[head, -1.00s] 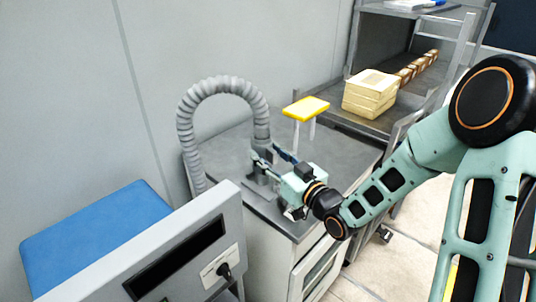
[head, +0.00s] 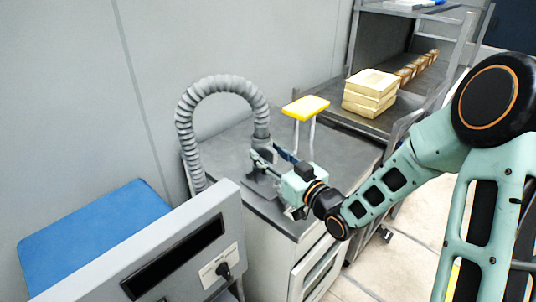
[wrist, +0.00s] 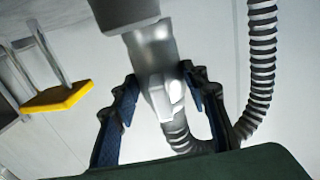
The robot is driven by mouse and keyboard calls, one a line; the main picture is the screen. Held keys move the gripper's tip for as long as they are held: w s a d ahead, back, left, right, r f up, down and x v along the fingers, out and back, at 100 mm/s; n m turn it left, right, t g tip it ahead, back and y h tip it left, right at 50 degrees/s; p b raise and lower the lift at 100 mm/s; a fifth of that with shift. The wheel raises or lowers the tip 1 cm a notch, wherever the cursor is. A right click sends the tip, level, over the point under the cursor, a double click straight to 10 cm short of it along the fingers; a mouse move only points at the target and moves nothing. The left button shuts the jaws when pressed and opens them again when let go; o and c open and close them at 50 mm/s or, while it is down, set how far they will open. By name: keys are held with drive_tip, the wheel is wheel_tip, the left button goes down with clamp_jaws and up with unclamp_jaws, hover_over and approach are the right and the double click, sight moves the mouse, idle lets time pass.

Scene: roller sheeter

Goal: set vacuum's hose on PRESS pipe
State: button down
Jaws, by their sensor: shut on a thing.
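The ribbed grey hose (head: 222,85) arches up from behind the console and comes down to my gripper. My gripper (head: 264,155) is shut around the hose's smooth grey end piece, above the grey table top (head: 228,150). In the wrist view, which is turned over, my gripper's fingers (wrist: 160,85) stand on both sides of the end piece (wrist: 150,50). The ribbed hose (wrist: 262,50) loops round at the right. A darker grey pipe (wrist: 122,12) lies in line with the end piece at the top. I cannot tell how far the two are joined.
A yellow plate (head: 306,108) on two thin legs stands just right of the hose. A rack (head: 350,120) with cream blocks (head: 370,92) is behind. A console (head: 175,255) and blue surface (head: 95,235) are at the front left. The wall is close behind the table.

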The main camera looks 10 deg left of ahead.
sight(266, 139)
drive_tip(key=shift+f+b, duration=1.3)
drive_tip(key=shift+b, duration=0.45)
idle(0.3)
drive_tip(key=shift+s+f, duration=0.1)
drive_tip(key=shift+f, duration=0.15)
idle(0.4)
drive_tip(key=shift+r, duration=0.15)
drive_tip(key=shift+r, duration=0.15)
drive_tip(key=shift+r+p, duration=2.05)
drive_tip(key=shift+r, duration=1.3)
drive_tip(key=shift+a+r, duration=0.1)
drive_tip(key=shift+a, duration=0.05)
